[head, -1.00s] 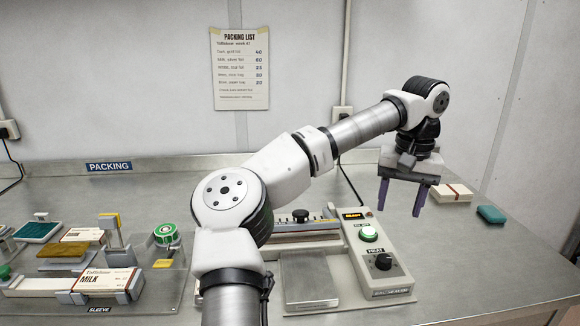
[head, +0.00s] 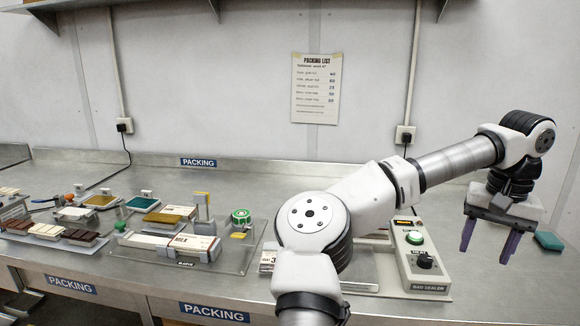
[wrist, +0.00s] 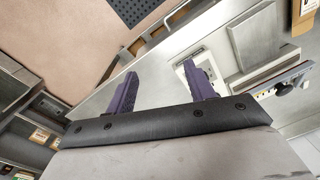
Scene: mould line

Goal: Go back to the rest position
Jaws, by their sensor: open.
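My gripper (head: 487,243) hangs at the right of the head view, fingers down, open and empty. Its two purple fingers are apart with nothing between them. It is to the right of the bag sealer (head: 418,262), a grey box with a lit green button and a black knob. In the wrist view my gripper (wrist: 158,80) also shows two spread purple fingers, with the steel bench and the pinkish floor beyond them. My arm crosses in front of part of the sealer and hides it.
A teal block (head: 549,240) lies on the bench close to my gripper. Sleeve boxes (head: 170,244), foil trays (head: 141,203) and chocolate bars (head: 62,233) stand at the left. A packing list (head: 315,88) hangs on the wall. The bench front edge carries packing labels.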

